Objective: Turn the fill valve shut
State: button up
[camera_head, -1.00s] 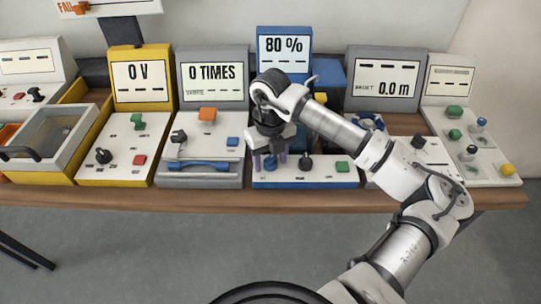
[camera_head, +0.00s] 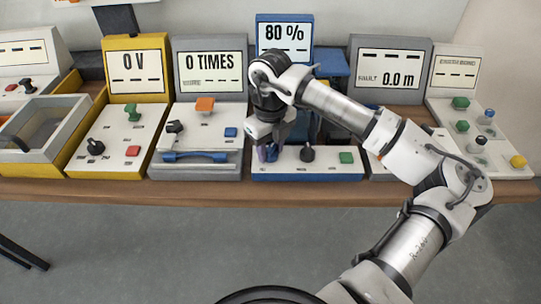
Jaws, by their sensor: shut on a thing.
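The blue station (camera_head: 310,176) stands mid-table, and its upright display (camera_head: 285,40) reads 80 %.
A black knob (camera_head: 307,153) is close right of my gripper, and a green button (camera_head: 346,158) is farther right. On the left are a grey station (camera_head: 195,170) with a blue handle and a yellow station (camera_head: 110,172). My arm covers part of the right-hand stations.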

aim_at(270, 148)
jog(key=n+b, duration=0.1)
jog(key=b, duration=0.1)
jog(key=n+b, duration=0.2)
jog(key=shift+f, duration=0.25)
jog(key=shift+r+n+b, duration=0.2)
jog(key=shift+n+b, duration=0.75)
jog(key=shift+n, duration=0.25)
jog(key=o, duration=0.9)
jog(key=shift+r, duration=0.15)
notch_tip(270, 148, up, 14)
jog(key=shift+f+b, duration=0.15)
jog(key=shift+b, duration=0.4)
